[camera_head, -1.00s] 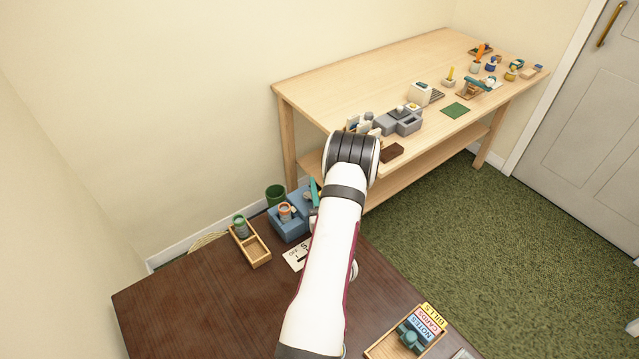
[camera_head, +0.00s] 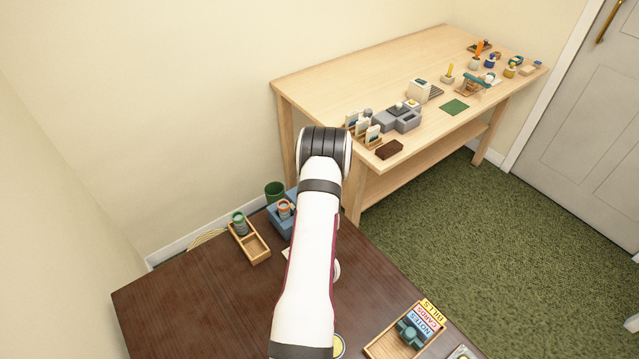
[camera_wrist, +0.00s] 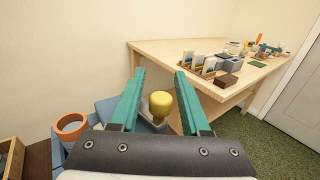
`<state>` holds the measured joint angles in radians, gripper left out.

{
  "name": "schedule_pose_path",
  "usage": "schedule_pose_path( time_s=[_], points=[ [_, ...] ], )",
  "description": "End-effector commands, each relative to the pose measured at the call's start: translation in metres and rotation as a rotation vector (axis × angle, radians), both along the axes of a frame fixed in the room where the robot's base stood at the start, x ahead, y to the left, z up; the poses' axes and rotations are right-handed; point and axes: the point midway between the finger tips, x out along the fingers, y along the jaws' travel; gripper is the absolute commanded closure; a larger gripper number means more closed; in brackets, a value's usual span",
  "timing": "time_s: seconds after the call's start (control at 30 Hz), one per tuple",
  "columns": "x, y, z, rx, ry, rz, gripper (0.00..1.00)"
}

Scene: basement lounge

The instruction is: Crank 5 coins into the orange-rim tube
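The orange-rim tube (camera_head: 284,208) stands upright on the blue coin machine (camera_head: 273,225) at the back of the dark table; its open orange rim (camera_wrist: 72,125) shows at the left of the wrist view. A rounded yellow knob (camera_wrist: 160,103), seemingly the crank handle, shows between my gripper's teal fingers in the wrist view. My gripper (camera_wrist: 159,74) is open, its fingers on either side of the knob with gaps visible. Whether the knob lies at fingertip depth I cannot tell. In the head view my arm hides the gripper and knob. No coins can be made out.
A wooden tray (camera_head: 262,256) holding a green-rim tube (camera_head: 239,222) is left of the machine. A green bin (camera_head: 274,191) stands behind. A tray with labelled cards (camera_head: 381,347) sits at the front right. A pale workbench (camera_head: 345,85) with several items stands beyond.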

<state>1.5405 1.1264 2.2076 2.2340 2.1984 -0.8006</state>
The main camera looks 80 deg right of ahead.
Motion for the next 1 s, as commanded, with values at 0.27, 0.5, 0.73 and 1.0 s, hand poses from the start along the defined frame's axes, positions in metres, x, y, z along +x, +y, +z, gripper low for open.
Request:
schedule_pose_path(
  time_s=[0.27, 0.5, 0.73, 1.0],
  points=[
    [0.0, 0.0, 0.0, 0.0, 0.0, 0.0, 0.44],
    [-0.006, 0.037, -0.001, 0.004, -0.001, 0.001, 0.44],
    [-0.011, 0.07, 0.0, 0.0, -0.001, 0.001, 0.44],
    [-0.012, 0.074, -0.001, 0.002, -0.001, -0.001, 0.44]
  ],
)
